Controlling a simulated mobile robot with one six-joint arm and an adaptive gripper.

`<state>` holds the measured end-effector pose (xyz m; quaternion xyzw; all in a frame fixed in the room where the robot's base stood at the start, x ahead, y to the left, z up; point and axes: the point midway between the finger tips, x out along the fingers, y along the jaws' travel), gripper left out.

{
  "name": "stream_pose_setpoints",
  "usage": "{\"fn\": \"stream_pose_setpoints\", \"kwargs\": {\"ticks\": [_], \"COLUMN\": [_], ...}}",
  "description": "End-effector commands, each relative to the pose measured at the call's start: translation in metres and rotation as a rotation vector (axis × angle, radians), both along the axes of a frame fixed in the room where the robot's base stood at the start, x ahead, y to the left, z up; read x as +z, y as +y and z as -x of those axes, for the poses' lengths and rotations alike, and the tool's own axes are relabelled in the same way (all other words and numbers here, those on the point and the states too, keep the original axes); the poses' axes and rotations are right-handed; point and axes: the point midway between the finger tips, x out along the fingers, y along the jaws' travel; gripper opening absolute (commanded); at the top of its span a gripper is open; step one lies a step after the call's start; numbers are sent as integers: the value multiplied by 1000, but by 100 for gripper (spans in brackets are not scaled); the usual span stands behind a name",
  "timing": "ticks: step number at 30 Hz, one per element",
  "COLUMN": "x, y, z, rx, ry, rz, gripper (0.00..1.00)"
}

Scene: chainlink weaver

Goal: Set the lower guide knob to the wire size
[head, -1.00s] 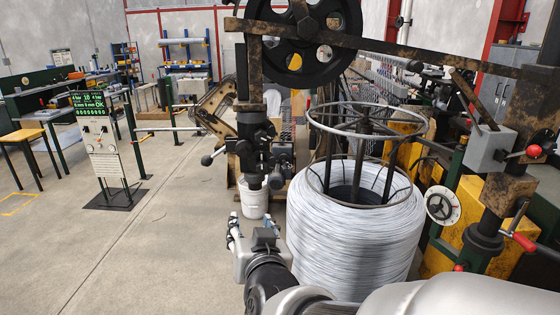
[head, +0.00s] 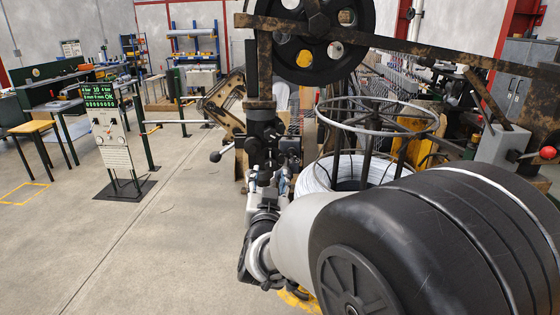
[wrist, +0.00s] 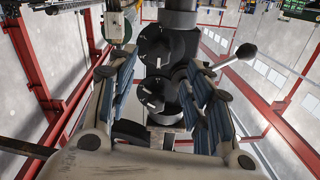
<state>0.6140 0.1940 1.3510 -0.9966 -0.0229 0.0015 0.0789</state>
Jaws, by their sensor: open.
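My gripper (wrist: 160,72) is open, with its two blue-padded fingers spread to either side in the wrist view. Two round black knobs with light pointer marks show between and beyond the fingers: one knob (wrist: 155,44) higher in the picture, another knob (wrist: 157,92) lower in the picture. I cannot tell which is the lower guide knob, nor read any scale. No finger visibly grips a knob. In the head view my gripper (head: 280,180) is close to the dark guide column (head: 262,130), and the knobs there are too small or hidden to make out.
A coil of pale wire (head: 318,178) stands right of the column, partly hidden by my arm. A lever with a ball end (head: 216,156) sticks out left of the column. A display stand (head: 112,135) with a lit green screen stands left. The floor between is clear.

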Motion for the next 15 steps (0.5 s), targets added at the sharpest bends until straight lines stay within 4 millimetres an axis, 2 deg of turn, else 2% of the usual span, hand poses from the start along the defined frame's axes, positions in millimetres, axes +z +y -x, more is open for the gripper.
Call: {"fn": "stream_pose_setpoints", "kwargs": {"ticks": [1, 6, 10, 15], "x": [-1, -1, 0, 0], "y": [-1, 1, 2, 2], "z": [-12, -42, -57, -65], "rx": [-3, -2, -1, 0], "ry": [0, 0, 1, 0], "rz": [0, 0, 0, 0], "gripper": [46, 46, 46, 46]}}
